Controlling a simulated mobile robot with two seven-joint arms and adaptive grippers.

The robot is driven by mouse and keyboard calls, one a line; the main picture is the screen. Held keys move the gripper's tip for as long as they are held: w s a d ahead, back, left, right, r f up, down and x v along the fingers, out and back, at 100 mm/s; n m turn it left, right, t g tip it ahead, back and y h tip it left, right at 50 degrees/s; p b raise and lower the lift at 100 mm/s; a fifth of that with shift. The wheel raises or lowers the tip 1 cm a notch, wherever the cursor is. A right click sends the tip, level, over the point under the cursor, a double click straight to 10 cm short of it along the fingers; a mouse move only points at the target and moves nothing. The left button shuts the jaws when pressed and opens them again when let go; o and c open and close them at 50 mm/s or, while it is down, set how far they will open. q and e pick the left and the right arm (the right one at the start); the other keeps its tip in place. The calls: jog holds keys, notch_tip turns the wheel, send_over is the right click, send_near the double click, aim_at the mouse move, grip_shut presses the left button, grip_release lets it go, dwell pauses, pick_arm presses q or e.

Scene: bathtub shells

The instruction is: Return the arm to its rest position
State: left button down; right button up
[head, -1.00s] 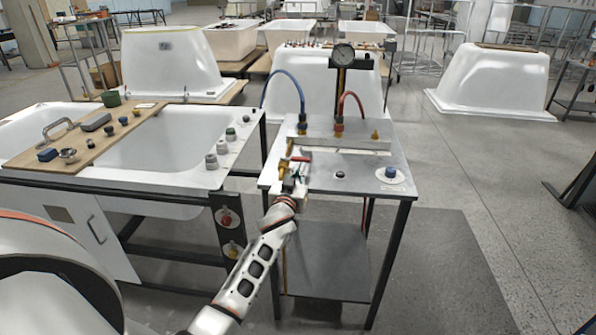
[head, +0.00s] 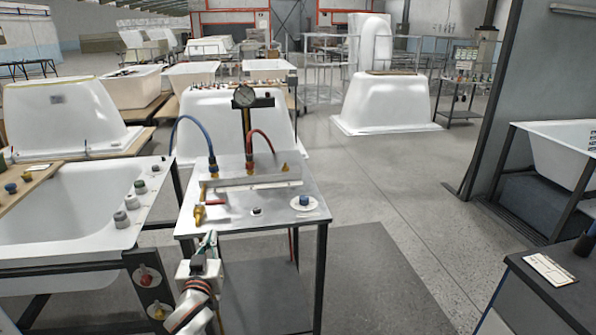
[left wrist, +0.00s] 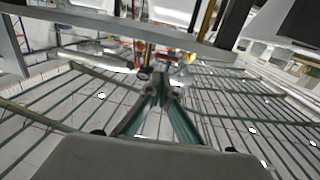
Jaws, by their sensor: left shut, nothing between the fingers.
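My left gripper (head: 207,243) shows in the head view at the lower left of centre. It is at the near left edge of the metal-topped stand (head: 262,214), with my white arm below it. In the left wrist view its two fingers (left wrist: 160,84) come together at the tips, shut and empty. The stand carries a round gauge (head: 245,96), a blue hose (head: 187,125), a red hose (head: 263,136) and a brass-ended valve (head: 199,214). My right gripper is not in either view.
A white tub (head: 75,209) with fittings on its rim stands left of the stand. Upturned tub shells (head: 388,101) stand behind. A dark bench (head: 545,300) with a paper sheet is at the lower right. Open grey floor (head: 400,205) lies right of the stand.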

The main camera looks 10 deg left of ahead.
pick_arm(q)
jog(key=s+d+f+m+g+h, duration=0.2)
jog(key=s+d+f, duration=0.4)
jog(key=s+f, duration=0.2)
jog(key=s+d+f+m+g+h, duration=0.2)
jog(key=s+d+f, duration=0.4)
jog(key=s+f, duration=0.3)
jog(key=s+d+f+m+g+h, duration=0.2)
jog(key=s+d+f, duration=0.4)
jog(key=s, duration=0.7)
notch_tip(320, 180, down, 2)
jog(key=shift+s+d+f+m+g+h, duration=0.2)
jog(key=shift+d+f+m+g+h, duration=0.1)
jog(key=shift+m+h, duration=0.6)
